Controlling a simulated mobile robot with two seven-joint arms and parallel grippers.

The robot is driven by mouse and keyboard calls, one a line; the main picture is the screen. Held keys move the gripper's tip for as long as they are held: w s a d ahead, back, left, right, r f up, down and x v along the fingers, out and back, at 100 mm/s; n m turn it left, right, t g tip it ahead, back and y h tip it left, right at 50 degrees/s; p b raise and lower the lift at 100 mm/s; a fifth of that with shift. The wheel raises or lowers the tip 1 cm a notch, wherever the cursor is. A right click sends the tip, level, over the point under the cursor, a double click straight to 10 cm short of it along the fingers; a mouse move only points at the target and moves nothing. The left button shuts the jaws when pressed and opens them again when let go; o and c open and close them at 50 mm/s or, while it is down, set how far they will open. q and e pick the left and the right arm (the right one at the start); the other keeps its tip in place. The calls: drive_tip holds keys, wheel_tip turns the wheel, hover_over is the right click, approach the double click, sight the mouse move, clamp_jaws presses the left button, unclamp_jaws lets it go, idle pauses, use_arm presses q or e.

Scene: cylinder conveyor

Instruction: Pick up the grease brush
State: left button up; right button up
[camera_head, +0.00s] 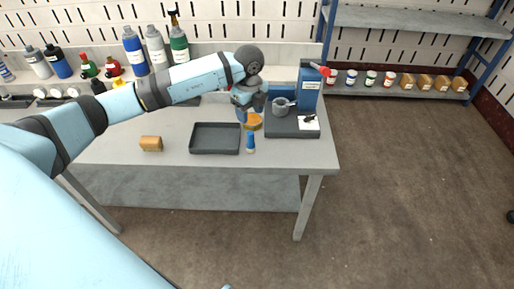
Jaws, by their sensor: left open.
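A small brush-like thing with a blue handle (250,143), which looks like the grease brush, lies on the grey workbench (176,131) just right of the dark tray. An orange-tan piece (254,123) shows just beyond it, right below my left gripper (250,115). I cannot tell if that piece belongs to the brush or is separate. My left gripper is open and points down over this spot, with its fingers close to the orange piece. Whether they touch it is too small to tell. My right gripper is not in view.
An empty dark tray (215,152) lies left of the brush. A dark tray (291,131) with a grey mug (281,106) and a white card is to the right, before a blue box (308,90). A tan cylinder (151,144) lies at left. Bottles line the back.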

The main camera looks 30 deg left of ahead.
sight(251, 132)
use_arm(q)
wheel_tip(251, 132, down, 7)
drive_tip(key=shift+r, duration=0.1)
wheel_tip(251, 132, down, 5)
drive_tip(key=shift+w+a, duration=0.15)
clamp_jaws()
drive_tip(key=shift+r, duration=0.1)
idle(0.3)
wheel_tip(251, 132, up, 20)
idle(0.4)
